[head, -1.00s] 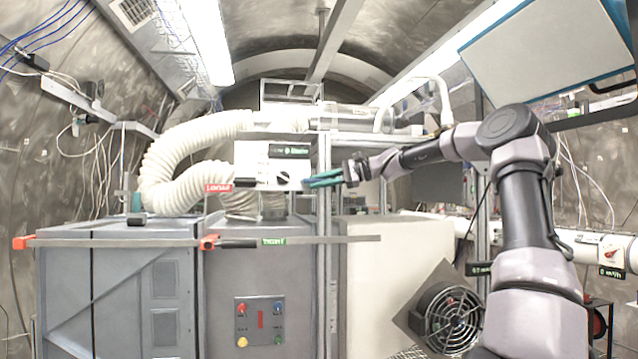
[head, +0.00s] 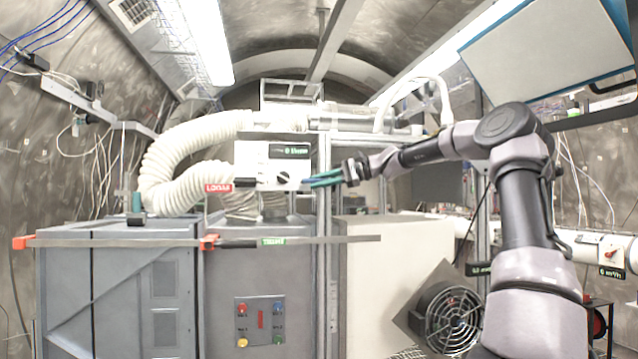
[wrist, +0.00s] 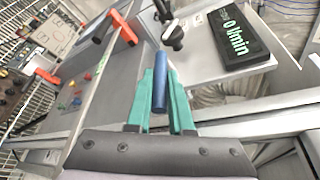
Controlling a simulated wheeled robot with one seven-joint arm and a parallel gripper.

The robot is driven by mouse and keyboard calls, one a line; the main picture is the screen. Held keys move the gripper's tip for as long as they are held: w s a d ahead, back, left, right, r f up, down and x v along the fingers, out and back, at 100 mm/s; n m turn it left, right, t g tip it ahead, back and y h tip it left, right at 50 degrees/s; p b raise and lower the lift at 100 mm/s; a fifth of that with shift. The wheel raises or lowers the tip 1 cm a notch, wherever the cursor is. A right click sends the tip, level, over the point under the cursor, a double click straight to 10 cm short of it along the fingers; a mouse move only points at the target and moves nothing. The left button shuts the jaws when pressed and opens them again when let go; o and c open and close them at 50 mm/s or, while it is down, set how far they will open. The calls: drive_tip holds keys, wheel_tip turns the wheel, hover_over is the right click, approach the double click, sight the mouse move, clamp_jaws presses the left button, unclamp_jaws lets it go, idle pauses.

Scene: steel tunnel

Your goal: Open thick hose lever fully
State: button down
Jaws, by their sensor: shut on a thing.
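My gripper (head: 308,183) is at the right side of a white control box (head: 254,155), at about the height of its dial. In the wrist view its teal fingers (wrist: 161,85) are shut on a blue rod-like handle (wrist: 160,72), one finger on each side. This handle appears to be the lever; its joint to the valve is hidden. The thick white corrugated hose (head: 165,160) curves behind and left of the box.
A black dial (wrist: 172,35) and a green-lit display (wrist: 236,33) are on the white box. Grey cabinets (head: 118,290) stand below with a long metal bar (head: 330,239) across them. A fan (head: 450,317) is at lower right. A post (head: 324,210) stands close below my gripper.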

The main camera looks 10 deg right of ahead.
sight(305, 166)
drive_tip(key=h, duration=0.1)
drive_tip(key=r+h, duration=0.1)
drive_tip(key=h, duration=0.1)
drive_tip(key=r+n+h, duration=0.1)
drive_tip(key=shift+a+g+h, duration=0.3)
drive_tip(key=shift+a+g, duration=0.05)
drive_tip(key=shift+g, duration=0.05)
drive_tip(key=h, duration=0.2)
drive_tip(key=a+r+h, duration=0.1)
drive_tip(key=h, duration=0.1)
drive_tip(key=shift+r+n, duration=0.15)
drive_tip(key=shift+n, duration=0.25)
drive_tip(key=h, duration=0.1)
drive_tip(key=a+h, duration=0.1)
drive_tip(key=h, duration=0.2)
drive_tip(key=shift+a+r+n+h, duration=0.25)
drive_tip(key=shift+r+n+h, duration=0.05)
drive_tip(key=shift+r+n, duration=0.1)
drive_tip(key=shift+a+r+n+h, duration=0.15)
drive_tip(key=shift+a+h, duration=0.15)
drive_tip(key=shift+h, duration=0.65)
drive_tip(key=shift+a+f+n+h, duration=0.15)
drive_tip(key=shift+a+h, duration=0.15)
drive_tip(key=shift+h, duration=0.65)
drive_tip(key=c, duration=0.8)
unclamp_jaws()
drive_tip(key=shift+r, duration=0.1)
